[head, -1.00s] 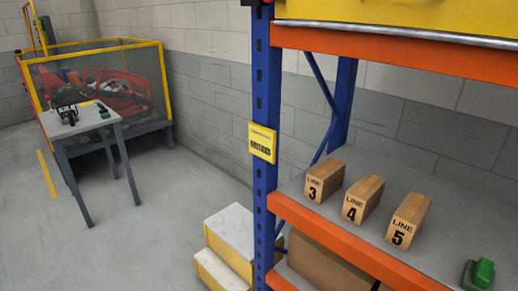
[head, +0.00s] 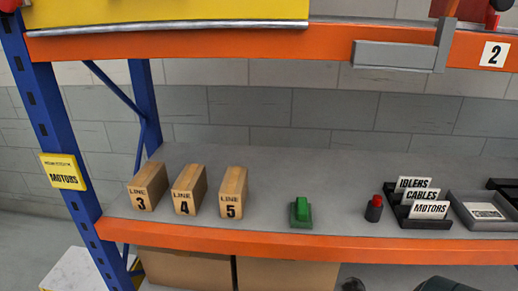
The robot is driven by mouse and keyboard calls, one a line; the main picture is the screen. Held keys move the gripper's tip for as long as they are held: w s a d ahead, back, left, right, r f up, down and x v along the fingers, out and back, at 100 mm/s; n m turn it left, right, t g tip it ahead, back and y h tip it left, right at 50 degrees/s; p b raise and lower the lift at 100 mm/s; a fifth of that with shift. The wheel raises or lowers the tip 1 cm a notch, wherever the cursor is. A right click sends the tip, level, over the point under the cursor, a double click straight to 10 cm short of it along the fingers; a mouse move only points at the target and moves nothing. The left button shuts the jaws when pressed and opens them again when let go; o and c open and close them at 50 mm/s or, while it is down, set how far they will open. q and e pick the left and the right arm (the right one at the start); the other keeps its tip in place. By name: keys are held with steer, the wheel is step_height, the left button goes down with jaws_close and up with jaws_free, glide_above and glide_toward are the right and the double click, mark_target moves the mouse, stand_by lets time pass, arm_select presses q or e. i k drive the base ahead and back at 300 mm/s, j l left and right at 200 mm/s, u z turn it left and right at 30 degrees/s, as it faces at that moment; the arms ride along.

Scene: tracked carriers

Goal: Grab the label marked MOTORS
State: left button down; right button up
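A white label marked MOTORS (head: 430,210) stands upright at the front of a black holder (head: 407,217) on the shelf at the right. Behind it in the same holder stand labels marked CABLES (head: 421,195) and IDLERS (head: 412,183), each partly covered by the one in front. A yellow sign also marked MOTORS (head: 63,172) is on the blue post at the left. Neither of my grippers is in view.
Wooden blocks marked LINE 3 (head: 148,186), LINE 4 (head: 189,189) and LINE 5 (head: 233,192), a green item (head: 300,212) and a red-topped black button (head: 374,208) stand on the shelf. A grey tray (head: 470,222) is right of the holder. An orange beam (head: 250,47) runs above.

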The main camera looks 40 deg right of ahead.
mark_target(426, 209)
steer(key=z, duration=2.4)
